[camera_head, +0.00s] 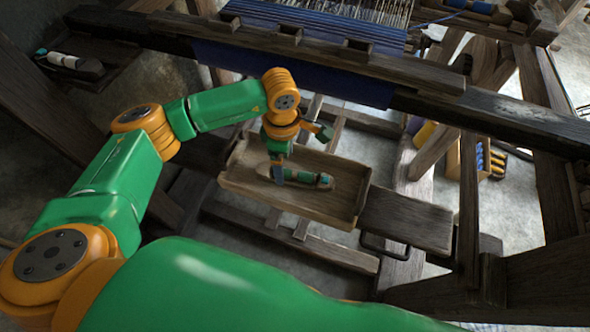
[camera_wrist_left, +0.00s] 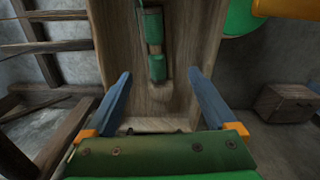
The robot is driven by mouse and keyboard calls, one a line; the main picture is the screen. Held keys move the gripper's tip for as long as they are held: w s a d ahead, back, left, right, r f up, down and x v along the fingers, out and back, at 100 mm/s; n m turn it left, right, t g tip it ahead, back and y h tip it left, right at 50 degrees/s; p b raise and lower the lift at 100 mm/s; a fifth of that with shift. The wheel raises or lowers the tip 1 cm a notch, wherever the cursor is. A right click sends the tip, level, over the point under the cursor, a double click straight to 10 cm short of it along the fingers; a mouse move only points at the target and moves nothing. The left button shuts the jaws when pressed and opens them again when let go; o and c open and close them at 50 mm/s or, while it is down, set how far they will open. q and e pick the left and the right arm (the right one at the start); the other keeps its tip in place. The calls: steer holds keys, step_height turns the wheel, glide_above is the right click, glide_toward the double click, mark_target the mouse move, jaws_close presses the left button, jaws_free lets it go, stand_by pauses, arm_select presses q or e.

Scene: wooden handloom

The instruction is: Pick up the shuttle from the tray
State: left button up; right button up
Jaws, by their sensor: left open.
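The shuttle (camera_head: 312,179) is a slim wooden piece with a green and pale bobbin, lying in the wooden tray (camera_head: 335,214). My left gripper (camera_head: 279,179) points down into the tray, at the left end of the shuttle, and hides part of it. In the left wrist view the gripper's blue fingers (camera_wrist_left: 160,73) are spread wide apart. The shuttle (camera_wrist_left: 156,67) lies ahead between and beyond the fingertips, with no visible contact. My right gripper is not in view.
The loom's dark beam (camera_head: 500,115) and blue cloth (camera_head: 300,73) stand behind the tray. A wooden board (camera_head: 408,218) adjoins the tray's right side. Another bobbin (camera_head: 62,60) lies on a holder at the upper left. A crate of spools (camera_head: 480,160) stands at the right.

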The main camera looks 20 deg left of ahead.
mark_target(285, 171)
arm_select(q)
step_height(285, 171, down, 5)
steer(key=shift+w+a+f, duration=0.1)
steer(key=shift+w+a, duration=0.05)
jaws_close()
steer(key=shift+r, duration=0.2)
